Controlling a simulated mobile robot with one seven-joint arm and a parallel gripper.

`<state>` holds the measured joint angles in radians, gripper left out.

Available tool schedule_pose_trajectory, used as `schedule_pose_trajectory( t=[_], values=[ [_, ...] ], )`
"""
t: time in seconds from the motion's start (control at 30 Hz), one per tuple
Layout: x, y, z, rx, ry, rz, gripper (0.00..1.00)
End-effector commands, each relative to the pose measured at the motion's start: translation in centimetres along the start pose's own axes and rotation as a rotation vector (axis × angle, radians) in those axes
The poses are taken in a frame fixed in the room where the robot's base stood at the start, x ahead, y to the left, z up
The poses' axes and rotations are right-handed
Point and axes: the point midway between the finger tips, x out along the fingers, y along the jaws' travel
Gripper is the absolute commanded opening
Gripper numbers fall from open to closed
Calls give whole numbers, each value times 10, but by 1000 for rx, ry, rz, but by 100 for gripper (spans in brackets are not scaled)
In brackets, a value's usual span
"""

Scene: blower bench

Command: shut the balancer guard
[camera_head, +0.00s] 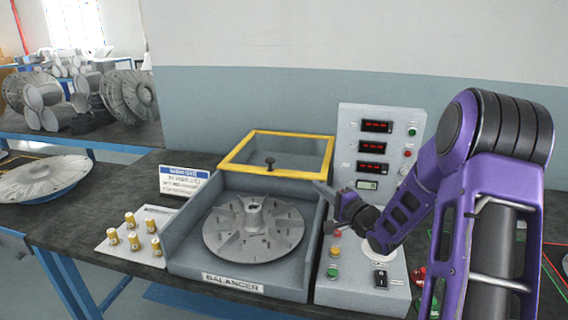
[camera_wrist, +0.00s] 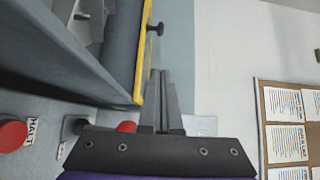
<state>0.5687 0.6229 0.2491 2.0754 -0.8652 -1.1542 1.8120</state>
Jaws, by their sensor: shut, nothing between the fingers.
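The balancer (camera_head: 180,245) is a grey open-topped box on the bench with a finned disc (camera_head: 254,228) inside. Its guard (camera_head: 233,152), a yellow frame with a see-through pane, stands raised at the back of the box. A dark knob (camera_head: 270,163) is on the guard near its lower edge. In the wrist view the guard's yellow edge (camera_wrist: 141,62) and knob (camera_wrist: 158,28) show beyond my fingers. My gripper (camera_head: 322,187) is shut and empty, right of the guard near the box's right wall. In the wrist view my gripper (camera_wrist: 161,76) points toward the wall beside the frame.
A control panel (camera_head: 345,120) with red displays and buttons stands right of the balancer, beneath my arm. A red HALT button (camera_wrist: 12,135) is close in the wrist view. A plate with brass weights (camera_head: 120,238) and a sign (camera_head: 184,182) are on the left.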

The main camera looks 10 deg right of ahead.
Motion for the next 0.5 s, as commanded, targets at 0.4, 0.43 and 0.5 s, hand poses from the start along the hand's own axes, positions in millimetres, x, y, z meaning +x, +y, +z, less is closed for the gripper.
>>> schedule_pose_trajectory(
  t=[0.4, 0.43, 0.5],
  values=[
    [68, 2, 1, 1, -2, -1, 0],
    [75, 1, 1, 1, -2, -2, 0],
    [91, 1, 2, 2, -3, -2, 0]
  ],
)
